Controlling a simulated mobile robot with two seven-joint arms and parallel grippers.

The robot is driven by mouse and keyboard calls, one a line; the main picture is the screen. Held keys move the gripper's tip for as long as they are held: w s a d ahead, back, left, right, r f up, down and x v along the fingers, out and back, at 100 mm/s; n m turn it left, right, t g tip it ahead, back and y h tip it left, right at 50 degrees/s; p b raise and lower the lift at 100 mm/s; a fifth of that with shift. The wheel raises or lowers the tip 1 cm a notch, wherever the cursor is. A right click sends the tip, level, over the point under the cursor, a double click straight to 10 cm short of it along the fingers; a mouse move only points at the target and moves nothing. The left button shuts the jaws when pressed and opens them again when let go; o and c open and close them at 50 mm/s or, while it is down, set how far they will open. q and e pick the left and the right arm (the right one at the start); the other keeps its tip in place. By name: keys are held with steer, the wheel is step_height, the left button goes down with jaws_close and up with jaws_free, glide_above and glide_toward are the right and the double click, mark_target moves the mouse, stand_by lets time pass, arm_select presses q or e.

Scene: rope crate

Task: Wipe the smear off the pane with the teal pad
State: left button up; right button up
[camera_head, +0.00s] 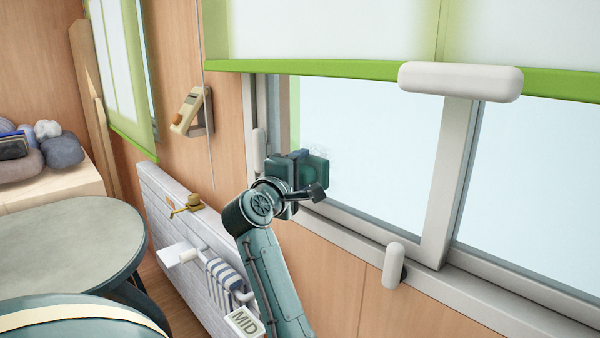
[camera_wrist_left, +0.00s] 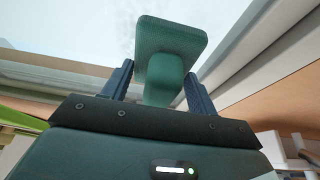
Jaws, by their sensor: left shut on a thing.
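My left gripper (camera_head: 300,178) is shut on the teal pad (camera_head: 317,171) and holds it up at the lower left part of the window pane (camera_head: 385,150). In the left wrist view the pad (camera_wrist_left: 172,38) faces the pane, its stem between the two fingers of my left gripper (camera_wrist_left: 160,88). I cannot tell whether the pad touches the glass. A faint grey speckled smear (camera_head: 322,155) shows on the pane just above the pad; the pad and gripper may hide part of it. My right gripper is not in view.
A green-edged blind (camera_head: 330,68) with a white bar (camera_head: 460,82) hangs over the upper window. A white handle (camera_head: 393,266) sits at the lower frame. A panel radiator (camera_head: 180,225) stands below left, and a round grey table (camera_head: 70,245) stands at the left.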

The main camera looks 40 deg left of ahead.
mark_target(309, 147)
arm_select(q)
steer(key=shift+f+b, duration=0.55)
steer(key=shift+f, duration=0.35)
steer(key=shift+w+f+b, duration=0.15)
steer(key=shift+f+b, duration=0.6)
steer(key=shift+f, duration=0.55)
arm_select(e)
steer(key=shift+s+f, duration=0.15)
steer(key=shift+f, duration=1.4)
arm_select(q)
steer(key=shift+r, duration=0.1)
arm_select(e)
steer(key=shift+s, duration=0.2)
arm_select(q)
step_height(309, 147, up, 3)
steer(key=p, duration=0.3)
steer(key=shift+p, duration=0.3)
steer(key=shift+r+p, duration=0.55)
steer(key=shift+r, duration=0.1)
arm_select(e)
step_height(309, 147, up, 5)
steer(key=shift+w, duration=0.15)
arm_select(q)
steer(key=shift+r, duration=0.1)
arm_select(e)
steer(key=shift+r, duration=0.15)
